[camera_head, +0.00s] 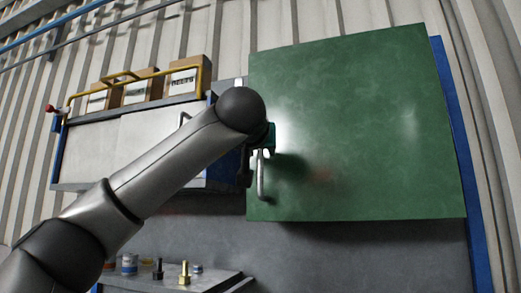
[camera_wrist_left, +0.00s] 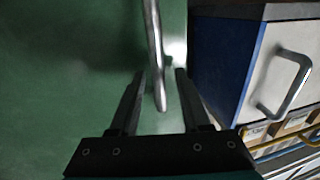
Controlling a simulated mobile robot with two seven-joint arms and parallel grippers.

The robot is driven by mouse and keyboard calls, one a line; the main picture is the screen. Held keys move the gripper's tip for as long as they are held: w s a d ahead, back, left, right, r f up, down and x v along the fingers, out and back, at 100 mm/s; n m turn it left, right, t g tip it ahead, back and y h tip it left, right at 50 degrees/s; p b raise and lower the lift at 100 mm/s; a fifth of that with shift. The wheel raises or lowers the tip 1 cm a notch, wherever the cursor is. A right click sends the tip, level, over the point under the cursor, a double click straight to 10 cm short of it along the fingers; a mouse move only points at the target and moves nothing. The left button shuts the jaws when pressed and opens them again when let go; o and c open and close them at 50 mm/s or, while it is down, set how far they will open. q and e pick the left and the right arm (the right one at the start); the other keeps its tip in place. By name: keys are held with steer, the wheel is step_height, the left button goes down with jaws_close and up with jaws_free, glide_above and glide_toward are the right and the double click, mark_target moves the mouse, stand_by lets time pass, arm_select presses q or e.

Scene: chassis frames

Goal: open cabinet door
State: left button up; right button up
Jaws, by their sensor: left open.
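The green cabinet door (camera_head: 350,125) fills the right half of the head view and looks shut. Its silver bar handle (camera_head: 261,180) stands upright near the door's lower left edge. My left gripper (camera_head: 251,165) is at the handle, partly hidden by my wrist in the head view. In the left wrist view the two dark fingers (camera_wrist_left: 160,76) are open, and the handle (camera_wrist_left: 155,45) runs between them with space on both sides. I cannot tell whether either finger touches it. The green door (camera_wrist_left: 70,60) lies behind the fingers. My right gripper is out of view.
A white-fronted wall cabinet (camera_head: 90,150) with its own handle adjoins the door's left; it also shows in the wrist view (camera_wrist_left: 275,70). Boxes (camera_head: 185,80) stand on it behind a yellow rail. Below, a bench (camera_head: 215,281) holds bolts and small cans.

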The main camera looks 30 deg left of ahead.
arm_select(q)
jaws_close()
stand_by(1.4)
